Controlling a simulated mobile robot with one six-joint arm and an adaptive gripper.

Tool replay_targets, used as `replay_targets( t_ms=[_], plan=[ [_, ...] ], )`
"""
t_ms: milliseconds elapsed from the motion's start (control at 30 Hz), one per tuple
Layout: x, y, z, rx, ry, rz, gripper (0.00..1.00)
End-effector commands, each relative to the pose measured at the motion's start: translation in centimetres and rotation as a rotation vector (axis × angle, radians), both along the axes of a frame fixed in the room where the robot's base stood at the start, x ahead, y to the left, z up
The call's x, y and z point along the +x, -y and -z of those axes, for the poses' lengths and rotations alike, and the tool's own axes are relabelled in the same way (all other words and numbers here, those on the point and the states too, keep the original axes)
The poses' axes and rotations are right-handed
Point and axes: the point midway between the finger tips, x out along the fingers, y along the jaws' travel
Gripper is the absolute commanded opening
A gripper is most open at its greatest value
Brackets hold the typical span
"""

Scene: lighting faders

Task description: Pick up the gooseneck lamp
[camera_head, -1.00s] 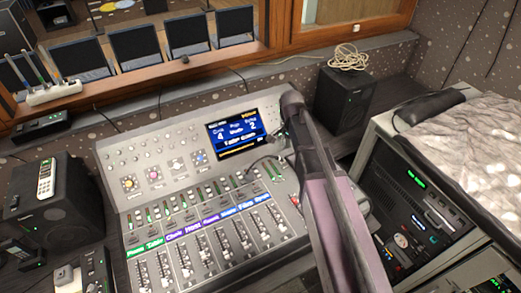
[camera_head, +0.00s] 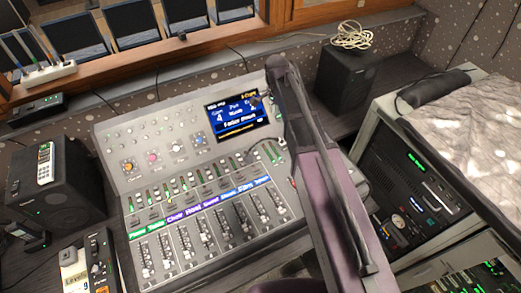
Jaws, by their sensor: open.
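A thin, dark curved shape (camera_head: 267,147), which looks like the gooseneck lamp, arches over the right part of the mixing console, below the screen. My arm hides part of it, so I cannot see its whole form. My arm reaches up from the bottom right. Only a small dark part of my gripper (camera_head: 256,101) shows left of the arm's upper end, in front of the screen's right edge. The gripper is open and appears apart from the lamp; the arm hides most of it.
The mixing console (camera_head: 112,165) has rows of faders and a blue screen (camera_head: 232,118). Another speaker (camera_head: 75,185) is at left. An equipment rack (camera_head: 400,185) stands at right.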

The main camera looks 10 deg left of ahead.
Motion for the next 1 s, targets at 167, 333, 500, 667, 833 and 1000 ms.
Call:
replay_targets(
  t_ms=[167, 333, 500, 667, 833, 1000],
  plan=[
    [-0.2, 0.1, 1.8, 0.000, 0.000, -0.001, 0.74],
    [-0.3, 0.1, 3.1, 0.000, 0.000, -0.001, 0.74],
    [-0.4, 0.2, 4.4, 0.000, 0.000, -0.002, 0.74],
    [-0.6, 0.3, 5.6, 0.000, 0.000, -0.002, 0.74],
    [-0.7, 0.4, 6.9, 0.000, 0.000, -0.003, 0.74],
    [-0.8, 0.4, 7.6, 0.000, 0.000, -0.003, 0.74]
  ],
)
